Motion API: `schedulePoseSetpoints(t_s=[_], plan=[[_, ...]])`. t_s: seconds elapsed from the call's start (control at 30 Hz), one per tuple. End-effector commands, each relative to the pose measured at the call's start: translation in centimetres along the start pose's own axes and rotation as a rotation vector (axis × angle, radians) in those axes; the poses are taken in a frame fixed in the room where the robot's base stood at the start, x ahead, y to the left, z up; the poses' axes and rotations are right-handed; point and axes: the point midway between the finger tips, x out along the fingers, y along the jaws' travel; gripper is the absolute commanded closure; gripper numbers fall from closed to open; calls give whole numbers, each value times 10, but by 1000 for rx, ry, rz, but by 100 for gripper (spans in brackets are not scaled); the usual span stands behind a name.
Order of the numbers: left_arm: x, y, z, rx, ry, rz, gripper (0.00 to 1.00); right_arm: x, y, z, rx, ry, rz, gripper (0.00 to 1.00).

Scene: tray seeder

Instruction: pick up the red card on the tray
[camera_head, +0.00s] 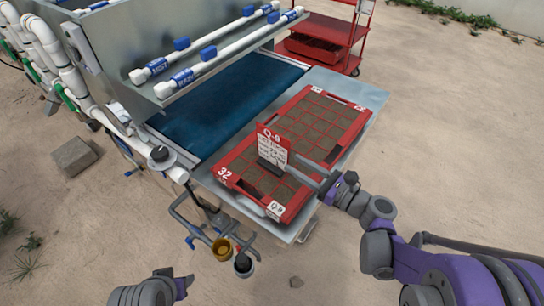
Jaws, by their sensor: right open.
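The red card (273,143) stands upright near the front left of the red tray (222,173). It has a red top marked Q-9 and a white lower part with writing, and a dark foot below it. My right gripper (292,164) reaches in from the right, low over the tray. Its two fingers are apart and point at the card's right edge. Whether they touch the card or its foot is hard to tell.
The tray holds brown soil cells and rests on a metal table (372,98). A blue belt (222,108) runs behind it, under white pipes (232,58). A red cart (322,42) stands at the back. Two small cups (222,249) hang at the front. Open sandy ground lies right.

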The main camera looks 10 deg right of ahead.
Motion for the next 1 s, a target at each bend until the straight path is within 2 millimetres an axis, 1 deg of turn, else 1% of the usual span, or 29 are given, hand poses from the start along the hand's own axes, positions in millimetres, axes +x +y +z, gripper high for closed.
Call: schedulePoseSetpoints(t_s=[0.03, 0.1, 0.2, 0.37, 0.63, 0.77, 0.97, 1.0], plan=[[-1, 0, 0, 0, 0, 0, 50, 10, 2, 1, 0, 0, 5, 59], [-1, 0, 0, 0, 0, 0, 50, 21, 2, 0, 0, 0, 5, 59], [-1, 0, 0, 0, 0, 0, 50, 33, 1, 0, -2, 1, 4, 59], [-1, 0, 0, 0, 0, 0, 50, 43, 1, -1, -4, 2, 4, 59], [-2, 0, -1, 0, 1, 0, 50, 82, 0, -4, -4, 3, 4, 59], [-2, 0, -1, 0, 1, 0, 50, 90, 0, -4, -5, 3, 3, 59], [-2, 0, -1, 0, 1, 0, 50, 90, -1, -4, -5, 4, 2, 59], [-2, 0, -1, 0, 1, 0, 50, 90, -1, -4, -5, 4, 2, 64]])
